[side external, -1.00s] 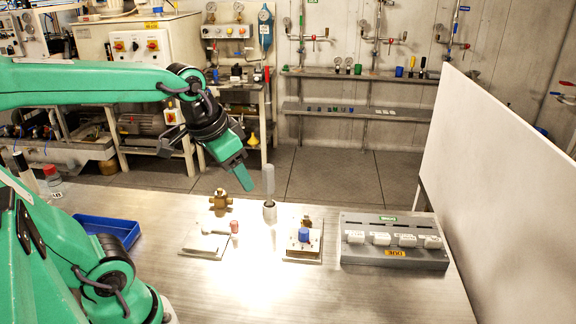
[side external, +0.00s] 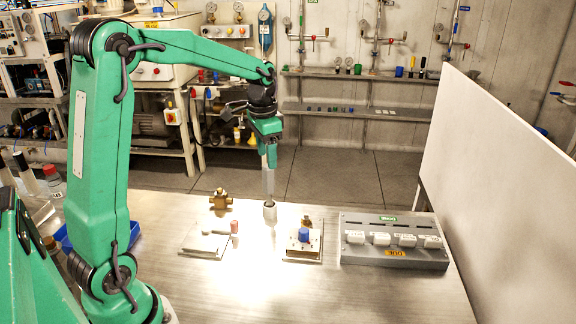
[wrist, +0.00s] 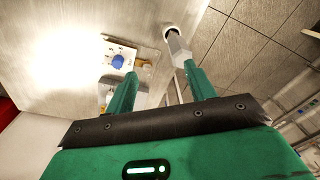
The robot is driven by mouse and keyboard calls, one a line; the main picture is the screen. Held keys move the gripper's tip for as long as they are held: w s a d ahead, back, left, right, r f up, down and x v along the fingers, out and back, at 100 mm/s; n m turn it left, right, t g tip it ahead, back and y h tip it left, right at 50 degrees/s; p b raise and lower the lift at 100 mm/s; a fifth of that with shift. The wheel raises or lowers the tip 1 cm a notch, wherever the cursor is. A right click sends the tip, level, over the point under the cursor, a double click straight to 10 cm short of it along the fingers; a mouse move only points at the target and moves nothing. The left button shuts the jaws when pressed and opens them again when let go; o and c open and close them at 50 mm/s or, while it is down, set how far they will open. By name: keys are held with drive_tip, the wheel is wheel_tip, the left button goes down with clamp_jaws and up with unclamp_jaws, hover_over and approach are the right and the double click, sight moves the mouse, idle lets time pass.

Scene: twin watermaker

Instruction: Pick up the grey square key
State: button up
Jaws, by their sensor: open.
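The grey square key (side external: 268,184) stands upright in a small round grey holder (side external: 269,212) on the metal bench. My gripper (side external: 267,160) is above it, pointing down, with the fingertips around the height of the key's top. In the wrist view the key (wrist: 178,46) runs from the holder's round end (wrist: 170,32) toward my right finger. My gripper (wrist: 160,70) is open there, with the key's near end close beside the right fingertip and the left finger well apart. I cannot tell whether the finger touches the key.
A plate with a red-ended lever (side external: 208,242) lies left of the holder, and a plate with a blue knob (side external: 304,236) lies right. A brass fitting (side external: 220,200) stands behind. A grey rack with white blocks (side external: 393,258) and a white panel (side external: 500,200) are at right.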

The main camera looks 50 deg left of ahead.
sight(269, 180)
drive_tip(key=shift+g, duration=0.4)
drive_tip(key=w+a+f, duration=0.2)
drive_tip(key=a+f, duration=0.1)
drive_tip(key=shift+w+a+f, duration=0.15)
drive_tip(key=shift+a+f, duration=0.05)
drive_tip(key=shift+f, duration=1.3)
drive_tip(key=shift+d+f, duration=0.1)
drive_tip(key=shift+f, duration=2.5)
drive_tip(key=shift+w, duration=0.1)
drive_tip(key=c, duration=1.1)
drive_tip(key=shift+o, duration=0.2)
